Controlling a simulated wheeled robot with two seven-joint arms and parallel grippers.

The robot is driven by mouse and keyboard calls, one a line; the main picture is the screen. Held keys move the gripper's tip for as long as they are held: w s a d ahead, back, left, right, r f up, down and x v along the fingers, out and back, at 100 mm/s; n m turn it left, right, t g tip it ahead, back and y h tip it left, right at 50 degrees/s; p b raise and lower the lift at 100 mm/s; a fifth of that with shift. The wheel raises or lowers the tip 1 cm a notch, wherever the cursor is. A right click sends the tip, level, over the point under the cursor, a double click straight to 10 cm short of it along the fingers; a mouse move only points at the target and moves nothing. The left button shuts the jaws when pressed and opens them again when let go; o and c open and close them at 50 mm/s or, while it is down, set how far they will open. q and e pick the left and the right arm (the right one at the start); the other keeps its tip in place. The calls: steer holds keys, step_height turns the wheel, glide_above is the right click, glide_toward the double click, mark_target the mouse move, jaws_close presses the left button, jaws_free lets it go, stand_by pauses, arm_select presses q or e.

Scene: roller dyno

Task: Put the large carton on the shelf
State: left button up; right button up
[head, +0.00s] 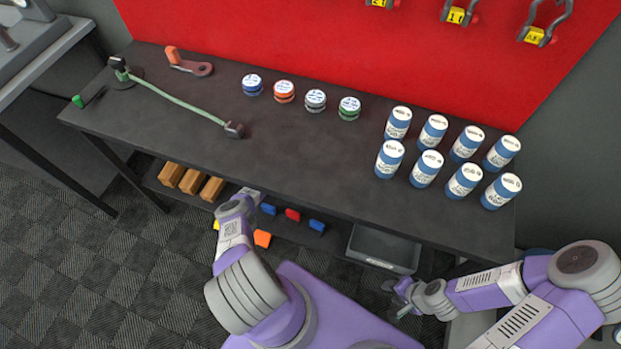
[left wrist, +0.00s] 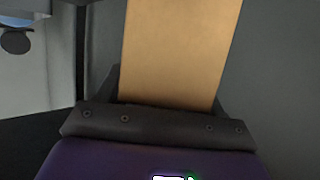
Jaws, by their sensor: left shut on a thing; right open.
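My left gripper is shut on a flat-faced tan piece, seen as the carton (left wrist: 180,50) in the left wrist view. It stands up between the jaws, and its far end is out of the frame. In the head view my left gripper (head: 246,196) is at the front edge of the workbench, and the carton it grips cannot be made out there. Brown boxes (head: 190,181) lie side by side on the lower shelf (head: 280,228), left of this gripper. My right gripper (head: 400,298) is open, low in front of the bench at the right.
The dark bench top (head: 290,150) holds blue-and-white bottles (head: 429,168), small round tins (head: 316,100) and a green hose-like tool (head: 180,104). Coloured blocks (head: 292,214) and a grey bin (head: 384,249) are below it. The bench's front middle is clear.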

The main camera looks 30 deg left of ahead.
arm_select(q)
step_height(320, 180, down, 3)
steer(key=shift+f+b, duration=0.1)
steer(key=shift+b, duration=0.55)
step_height(320, 180, down, 3)
steer(key=shift+f+b, duration=0.1)
steer(key=shift+b, duration=1.05)
steer(key=o, duration=1.4)
